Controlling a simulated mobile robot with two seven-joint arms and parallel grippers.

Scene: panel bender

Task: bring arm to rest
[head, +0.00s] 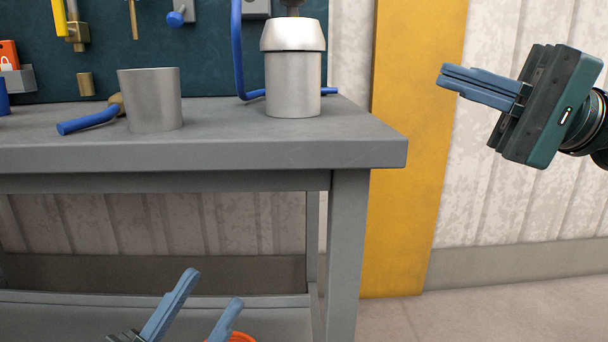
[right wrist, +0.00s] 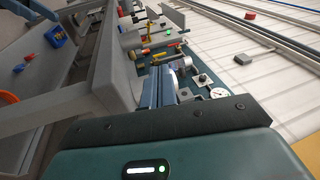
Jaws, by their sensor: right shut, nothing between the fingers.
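My right gripper (head: 442,78) is at the upper right of the head view, in front of the pale wall and right of the workbench. Its blue fingers lie together with nothing between them and point left toward the bench. The right wrist view also shows its fingers (right wrist: 160,88), closed, with the bench and tool board beyond. My left gripper (head: 214,284) is at the bottom of the head view, below the bench top. Its two blue fingers are apart, and no object shows between them. Its base is cut off by the frame edge.
The grey workbench (head: 230,150) carries a metal cup (head: 152,100), a lidded metal canister (head: 293,85) and a blue-handled tool (head: 88,120). A tool board (head: 200,45) hangs behind. An orange round thing (head: 240,337) is partly hidden near the left gripper. Floor right of the bench is clear.

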